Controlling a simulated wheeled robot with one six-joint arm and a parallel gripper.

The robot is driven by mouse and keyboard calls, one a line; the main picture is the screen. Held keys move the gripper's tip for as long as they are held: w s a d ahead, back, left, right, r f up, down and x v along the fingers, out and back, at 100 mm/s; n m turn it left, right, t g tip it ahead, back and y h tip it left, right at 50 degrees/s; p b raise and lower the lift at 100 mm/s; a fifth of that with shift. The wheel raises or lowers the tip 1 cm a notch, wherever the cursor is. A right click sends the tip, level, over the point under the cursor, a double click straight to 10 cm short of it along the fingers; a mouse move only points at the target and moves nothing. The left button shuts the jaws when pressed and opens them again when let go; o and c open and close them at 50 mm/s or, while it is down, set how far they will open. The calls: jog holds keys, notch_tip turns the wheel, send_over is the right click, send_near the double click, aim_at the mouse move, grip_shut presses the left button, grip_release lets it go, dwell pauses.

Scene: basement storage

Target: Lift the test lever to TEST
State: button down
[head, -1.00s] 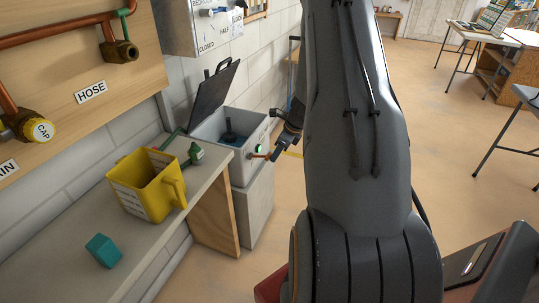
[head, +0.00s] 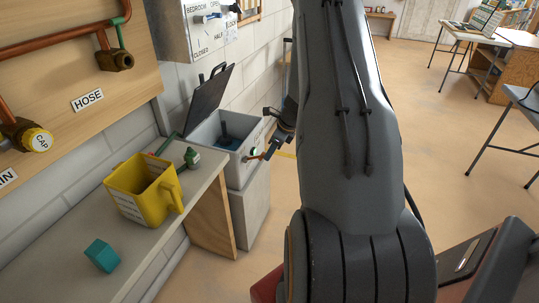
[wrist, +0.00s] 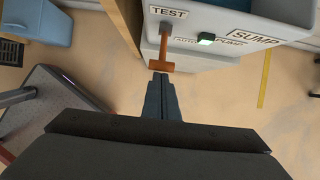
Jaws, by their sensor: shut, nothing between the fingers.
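The test lever (wrist: 164,48) is an orange-brown bar with a crosspiece at its free end, on the front of the grey sump pump box (head: 234,173). In the wrist view it extends from just below the TEST label (wrist: 167,13) toward my gripper (wrist: 160,76). My gripper is shut and empty, its fingertips right at the crosspiece. I cannot tell whether they touch it. A second label, partly covered, sits beside the lever. In the head view the lever (head: 254,156) is small, and my gripper (head: 270,151) is beside it, partly hidden by my arm.
A green lamp (wrist: 207,39) and SUMP label (wrist: 252,35) are right of the lever. The box's dark lid (head: 208,97) stands open. A bench at left holds a yellow jug (head: 140,192) and teal cube (head: 102,255).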

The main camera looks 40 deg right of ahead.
jog(key=shift+f, duration=0.1)
jog(key=b+v, duration=0.1)
jog(key=v, duration=0.8)
jog(key=shift+s+d, duration=0.3)
jog(key=shift+s, duration=0.2)
